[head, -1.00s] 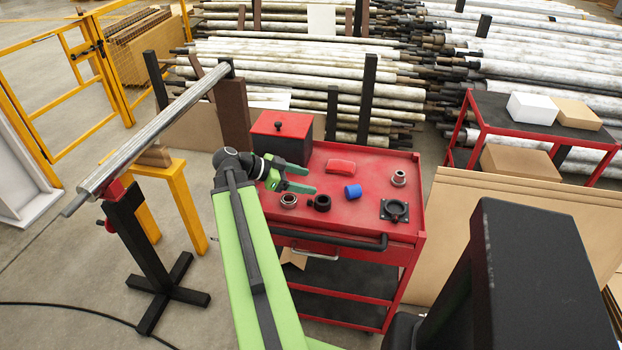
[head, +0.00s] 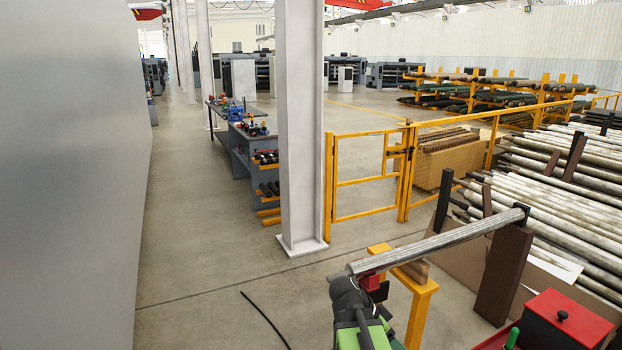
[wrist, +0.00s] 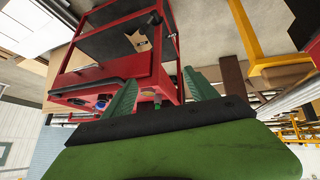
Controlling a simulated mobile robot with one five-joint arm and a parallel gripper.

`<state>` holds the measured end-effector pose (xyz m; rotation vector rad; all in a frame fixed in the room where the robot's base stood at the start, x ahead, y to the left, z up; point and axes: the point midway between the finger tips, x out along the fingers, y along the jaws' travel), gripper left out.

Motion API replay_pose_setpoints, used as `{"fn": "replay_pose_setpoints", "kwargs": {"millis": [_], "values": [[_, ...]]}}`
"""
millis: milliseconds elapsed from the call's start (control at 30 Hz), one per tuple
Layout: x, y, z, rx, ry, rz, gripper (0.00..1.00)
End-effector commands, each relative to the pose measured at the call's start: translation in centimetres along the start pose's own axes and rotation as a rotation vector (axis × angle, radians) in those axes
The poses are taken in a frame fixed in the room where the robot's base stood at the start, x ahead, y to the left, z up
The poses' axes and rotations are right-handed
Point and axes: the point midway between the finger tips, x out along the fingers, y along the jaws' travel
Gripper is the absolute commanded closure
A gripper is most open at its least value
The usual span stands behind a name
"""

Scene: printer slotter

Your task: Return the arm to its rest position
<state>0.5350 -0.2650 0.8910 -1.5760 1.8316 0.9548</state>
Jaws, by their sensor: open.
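My gripper (wrist: 160,76) shows in the wrist view with its two green fingers spread apart and nothing held between them. In that view, which is upside down, the red tool cart (wrist: 108,78) lies beyond the fingers. In the head view a dark joint and green link of my arm show at the bottom, in front of the steel roller (head: 440,243) on its stand. I cannot make out the fingers in the head view.
A red box (head: 566,318) sits at the lower right. A yellow trestle (head: 418,305) stands near my arm. A white column (head: 302,130) and a yellow gate (head: 368,180) stand beyond. A grey wall (head: 65,150) fills the left. The floor between wall and column is clear.

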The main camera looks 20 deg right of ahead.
Motion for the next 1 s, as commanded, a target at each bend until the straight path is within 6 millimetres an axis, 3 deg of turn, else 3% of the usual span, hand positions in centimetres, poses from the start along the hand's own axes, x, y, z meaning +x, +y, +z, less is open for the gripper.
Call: {"fn": "replay_pose_setpoints", "kwargs": {"millis": [33, 200, 267, 333, 500, 800, 1000], "values": [[-3.1, -1.1, 3.3, -0.139, -0.054, -0.057, 0.33], [-10.9, -2.8, 15.7, -0.733, -0.267, -0.285, 0.33], [-12.6, -2.7, 19.2, -0.964, -0.341, -0.389, 0.33], [-13.4, -2.5, 21.2, -1.165, -0.394, -0.497, 0.33], [-14.5, -2.6, 22.9, -1.46, -0.388, -0.645, 0.33], [-14.4, -2.6, 22.8, -1.519, -0.368, -0.659, 0.33], [-14.4, -2.6, 22.7, -1.517, -0.368, -0.657, 0.57]]}}
